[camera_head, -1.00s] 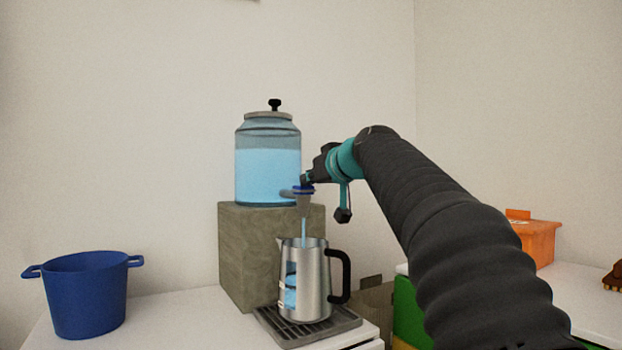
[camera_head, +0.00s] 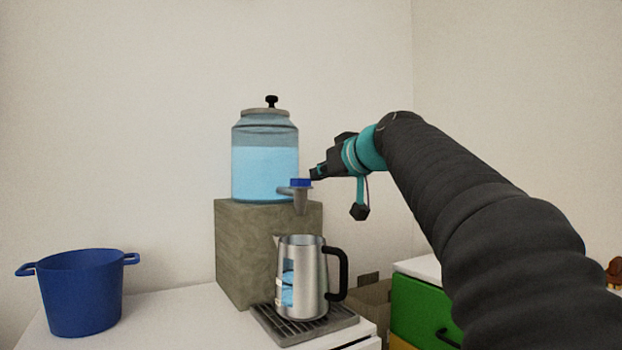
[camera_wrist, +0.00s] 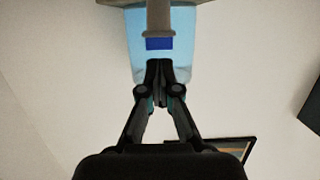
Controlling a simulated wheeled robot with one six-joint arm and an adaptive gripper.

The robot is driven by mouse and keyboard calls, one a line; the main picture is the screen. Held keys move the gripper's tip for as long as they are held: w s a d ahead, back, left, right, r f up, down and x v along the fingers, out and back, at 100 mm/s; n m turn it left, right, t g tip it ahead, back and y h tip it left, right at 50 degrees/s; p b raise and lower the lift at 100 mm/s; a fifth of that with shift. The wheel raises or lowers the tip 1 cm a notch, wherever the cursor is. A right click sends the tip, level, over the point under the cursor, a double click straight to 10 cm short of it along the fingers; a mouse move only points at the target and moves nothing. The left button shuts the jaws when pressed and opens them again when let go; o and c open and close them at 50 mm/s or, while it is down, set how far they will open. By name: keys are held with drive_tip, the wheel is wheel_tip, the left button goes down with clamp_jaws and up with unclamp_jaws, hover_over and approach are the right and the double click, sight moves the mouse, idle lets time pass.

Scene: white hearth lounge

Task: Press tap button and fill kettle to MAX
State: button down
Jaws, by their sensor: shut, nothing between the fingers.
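The glass water dispenser (camera_head: 265,172) stands on a stone block with blue water in it. Its tap (camera_head: 300,200) has a blue button (camera_head: 300,183) on top, and no water stream shows below it. The steel kettle (camera_head: 312,280) stands upright under the tap, its black handle to the right. Its side window (camera_head: 288,284) shows blue water; I cannot read the MAX mark. My gripper (camera_head: 314,173) is shut and empty, just right of and slightly above the button. In the wrist view my closed fingertips (camera_wrist: 160,75) point at the button (camera_wrist: 159,43), apart from it.
The kettle sits on a grey slotted drip tray (camera_head: 275,328) at the counter's front. A blue pot (camera_head: 82,295) stands at the left. A green drawer (camera_head: 422,310) is at the right, partly behind my arm. The counter between pot and block is clear.

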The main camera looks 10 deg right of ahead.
drive_tip(key=shift+v, duration=1.3)
drive_tip(key=shift+r, duration=0.2)
drive_tip(key=s+d+f+m+g+h, duration=0.1)
drive_tip(key=s+f+m+g, duration=0.2)
drive_tip(key=f, duration=0.8)
drive_tip(key=s+d+f+m+g+h, duration=0.1)
drive_tip(key=s+f+m+g+h, duration=0.1)
drive_tip(key=f, duration=0.9)
drive_tip(key=s+a+f+g, duration=0.2)
drive_tip(key=s+f, duration=0.9)
drive_tip(key=s, duration=0.2)
drive_tip(key=s+a+f+n+g+h, duration=0.1)
drive_tip(key=s+a+f, duration=0.2)
drive_tip(key=s+f, duration=0.8)
drive_tip(key=shift+s+f+g+h, duration=0.3)
drive_tip(key=shift+s+f+g, duration=0.1)
drive_tip(key=shift+s, duration=0.45)
